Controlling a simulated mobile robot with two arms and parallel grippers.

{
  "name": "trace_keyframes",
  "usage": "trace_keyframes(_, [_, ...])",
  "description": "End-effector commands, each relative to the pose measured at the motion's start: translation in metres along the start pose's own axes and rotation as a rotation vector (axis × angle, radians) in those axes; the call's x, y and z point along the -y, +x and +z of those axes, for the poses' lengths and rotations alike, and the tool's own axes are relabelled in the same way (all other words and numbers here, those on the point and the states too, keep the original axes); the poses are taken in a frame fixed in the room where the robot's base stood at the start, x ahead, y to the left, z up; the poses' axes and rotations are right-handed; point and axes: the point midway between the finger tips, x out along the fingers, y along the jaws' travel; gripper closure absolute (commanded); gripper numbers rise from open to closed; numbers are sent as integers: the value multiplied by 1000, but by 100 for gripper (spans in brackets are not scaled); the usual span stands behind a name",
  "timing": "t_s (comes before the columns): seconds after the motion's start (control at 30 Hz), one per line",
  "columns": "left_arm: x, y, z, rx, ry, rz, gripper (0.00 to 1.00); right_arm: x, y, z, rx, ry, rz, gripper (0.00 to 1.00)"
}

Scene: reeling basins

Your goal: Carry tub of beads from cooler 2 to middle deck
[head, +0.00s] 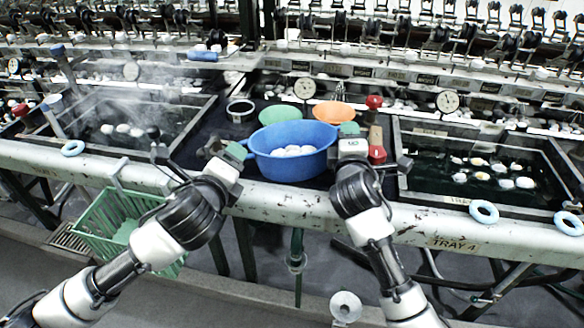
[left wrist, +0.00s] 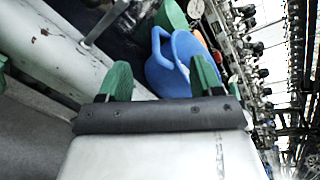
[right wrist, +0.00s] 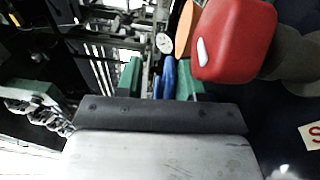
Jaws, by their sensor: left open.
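The blue tub (head: 290,168) with white lumps (head: 292,151) in it is upright between my two grippers, over the dark deck (head: 215,131) between two basins. Its bottom overlaps the pale front rail, so I cannot tell whether it rests or hangs. My left gripper (head: 238,152) is at its left handle, open; in the left wrist view the blue handle (left wrist: 160,48) lies beyond the spread green fingers (left wrist: 162,82). My right gripper (head: 351,140) is at its right side; in the right wrist view its green fingers (right wrist: 160,80) are apart with a blue strip (right wrist: 168,76) between them.
Behind the tub stand a green bowl (head: 281,114), an orange bowl (head: 333,112) and a dark-rimmed bowl (head: 240,110). Red-topped items (head: 375,102) stand close to my right gripper. Water basins lie left (head: 120,125) and right (head: 480,165). A green basket (head: 115,215) hangs below the rail.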

Motion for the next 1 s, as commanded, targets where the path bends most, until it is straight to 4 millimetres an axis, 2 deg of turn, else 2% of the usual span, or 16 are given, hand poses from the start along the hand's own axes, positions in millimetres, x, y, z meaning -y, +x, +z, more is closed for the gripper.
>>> trace_keyframes(0.03, [-3, -1, -2, 0, 0, 0, 35, 37, -6, -6, -7, 17, -74, 63])
trace_keyframes(0.17, [-3, -3, -2, 1, 0, 1, 35, 34, -14, -6, -8, 15, -67, 63])
trace_keyframes(0.6, [-1, -3, -1, 0, 0, 0, 35, 6, -72, -3, -3, 1, -12, 63])
trace_keyframes(0.77, [0, -3, 0, 0, 0, 0, 35, 0, -82, -2, -1, 0, -1, 63])
trace_keyframes(1.0, [0, -3, 0, 0, 0, 0, 35, -2, -83, -2, 0, -2, 2, 63])
